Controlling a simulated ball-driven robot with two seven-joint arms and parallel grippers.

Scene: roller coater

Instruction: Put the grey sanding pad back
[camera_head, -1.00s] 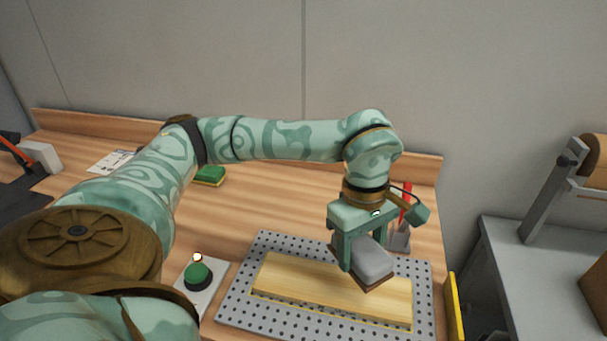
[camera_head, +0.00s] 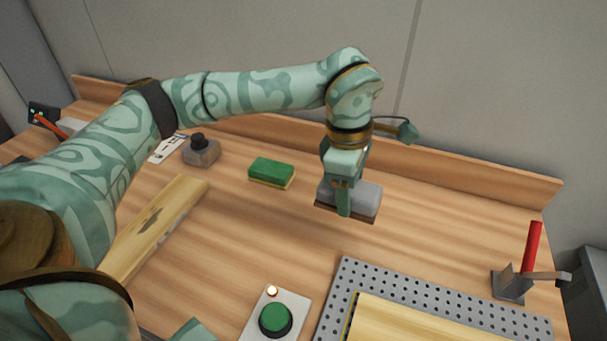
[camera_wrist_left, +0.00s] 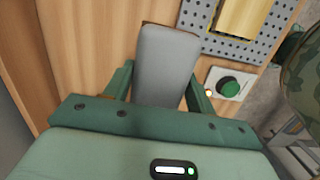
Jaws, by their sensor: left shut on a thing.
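The grey sanding pad (camera_head: 362,198) has a grey top and a thin brown underside. My left gripper (camera_head: 343,200) is shut on the pad and holds it over the bench, right of the green sponge. I cannot tell whether the pad's underside touches the wood. In the left wrist view the pad (camera_wrist_left: 167,65) sits between the two fingers of the left gripper (camera_wrist_left: 160,85).
A green and yellow sponge (camera_head: 271,172) and a grey block with a black knob (camera_head: 201,151) lie left. A perforated plate (camera_head: 338,302) bears a board (camera_head: 400,325). A green button (camera_head: 275,319) and a red-handled clamp (camera_head: 531,247) stand nearby. Bench around the pad is clear.

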